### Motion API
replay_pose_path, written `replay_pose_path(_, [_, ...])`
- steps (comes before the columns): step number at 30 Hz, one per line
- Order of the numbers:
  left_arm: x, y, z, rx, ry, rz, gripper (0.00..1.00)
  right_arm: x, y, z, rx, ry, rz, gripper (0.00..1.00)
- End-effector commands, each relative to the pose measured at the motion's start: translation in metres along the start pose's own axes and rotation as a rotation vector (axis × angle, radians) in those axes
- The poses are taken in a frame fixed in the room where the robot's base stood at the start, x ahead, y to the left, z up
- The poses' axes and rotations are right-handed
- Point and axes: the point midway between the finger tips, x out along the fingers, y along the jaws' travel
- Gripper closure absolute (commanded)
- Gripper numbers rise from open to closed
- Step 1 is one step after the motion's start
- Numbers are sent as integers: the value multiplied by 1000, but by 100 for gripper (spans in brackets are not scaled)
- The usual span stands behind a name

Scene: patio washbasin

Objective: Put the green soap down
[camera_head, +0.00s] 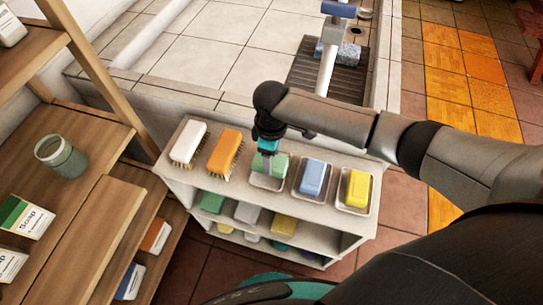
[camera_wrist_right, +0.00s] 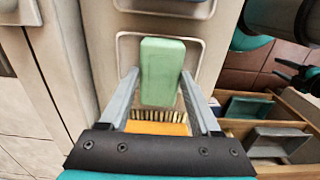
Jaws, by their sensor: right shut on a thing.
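The green soap (camera_head: 275,167) is a pale green block at the middle of the white shelf unit's top, and it also shows in the wrist view (camera_wrist_right: 162,68). My right gripper (camera_head: 268,154) reaches down over it, with its two fingers on either side of the block. The gripper is shut on the soap. A shallow soap dish (camera_head: 268,185) lies directly below the soap, and its rim shows around it in the wrist view (camera_wrist_right: 121,52). I cannot tell whether the soap touches the dish. My left gripper is not in view.
To the right stand dishes with a blue soap (camera_head: 313,176) and a yellow soap (camera_head: 357,188). To the left are an orange brush (camera_head: 224,150) and a white brush (camera_head: 188,143). A wooden shelf (camera_head: 105,215) with a jar (camera_head: 61,155) stands at left.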

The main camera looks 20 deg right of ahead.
Motion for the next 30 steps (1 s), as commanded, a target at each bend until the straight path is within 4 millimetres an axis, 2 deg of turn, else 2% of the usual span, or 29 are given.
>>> replay_pose_path(6, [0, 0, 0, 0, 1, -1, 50, 3, 0, 0, 1, 1, 1, 100])
replay_pose_path(7, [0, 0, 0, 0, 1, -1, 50, 3, 0, 0, 1, 1, 1, 34])
replay_pose_path(14, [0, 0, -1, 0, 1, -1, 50, 3, 0, 0, 1, 0, 0, 8])
replay_pose_path(24, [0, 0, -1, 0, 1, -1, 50, -1, 1, 0, 0, 1, 1, 6])
replay_pose_path(26, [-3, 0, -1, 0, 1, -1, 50, -8, 0, -1, 0, 2, 0, 6])
replay_pose_path(30, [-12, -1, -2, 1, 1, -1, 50, -35, 1, -1, 1, 4, 3, 6])
